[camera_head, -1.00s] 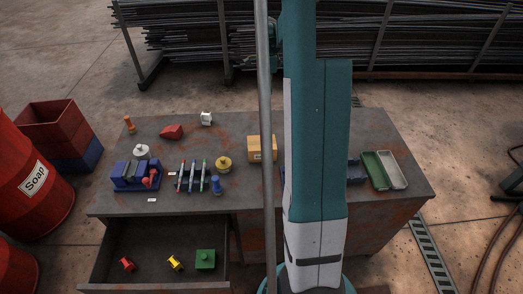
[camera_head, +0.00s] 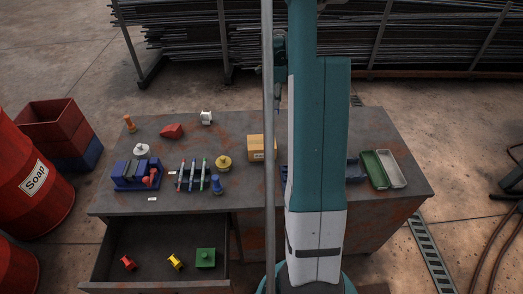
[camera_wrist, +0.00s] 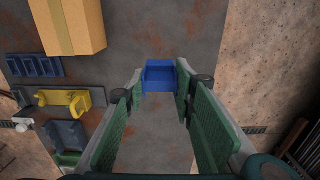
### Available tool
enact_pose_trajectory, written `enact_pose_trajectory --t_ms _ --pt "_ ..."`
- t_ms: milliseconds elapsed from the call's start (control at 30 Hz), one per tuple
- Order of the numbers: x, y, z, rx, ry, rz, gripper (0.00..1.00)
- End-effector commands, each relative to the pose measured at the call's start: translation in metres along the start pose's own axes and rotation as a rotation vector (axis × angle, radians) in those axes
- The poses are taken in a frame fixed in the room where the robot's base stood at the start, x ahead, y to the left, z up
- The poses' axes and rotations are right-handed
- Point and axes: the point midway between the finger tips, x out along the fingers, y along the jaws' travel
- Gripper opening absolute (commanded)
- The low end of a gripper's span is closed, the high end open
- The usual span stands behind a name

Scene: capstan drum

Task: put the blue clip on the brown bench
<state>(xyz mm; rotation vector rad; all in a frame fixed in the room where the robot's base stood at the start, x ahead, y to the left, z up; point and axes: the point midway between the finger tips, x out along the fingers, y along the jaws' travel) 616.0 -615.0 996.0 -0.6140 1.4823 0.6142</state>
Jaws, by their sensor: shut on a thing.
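The blue clip (camera_wrist: 160,76) shows in the wrist view as a small blue block between the fingertips of my gripper (camera_wrist: 160,82). The gripper's green-padded fingers are shut on it. It is over the grey, rust-brown bench top (camera_wrist: 140,28); I cannot tell whether the clip touches the surface. In the head view the bench (camera_head: 255,185) stands across the middle, and my arm hides the gripper and the clip.
A cardboard box (camera_wrist: 68,25) lies left of the clip, with a blue rack (camera_wrist: 38,67) and a yellow piece (camera_wrist: 78,101) nearby. Bench front left has an open drawer (camera_head: 130,245). A green tray (camera_head: 374,170) stands at the right.

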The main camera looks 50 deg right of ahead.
Motion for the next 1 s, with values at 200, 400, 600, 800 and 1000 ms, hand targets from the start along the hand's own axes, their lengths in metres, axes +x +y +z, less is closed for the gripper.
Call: enact_pose_trajectory --t_ms 200,400,600,800,1000 --pt "0.01 0.0 0.0 0.0 0.0 0.0 0.17" --pt "0.036 0.0 0.0 0.0 0.0 0.0 0.17" --pt "0.058 0.0 0.0 0.0 0.0 0.0 0.17" --pt "0.062 0.0 0.0 0.0 0.0 0.0 0.17" --pt "0.063 0.0 0.0 0.0 0.0 0.0 0.17"
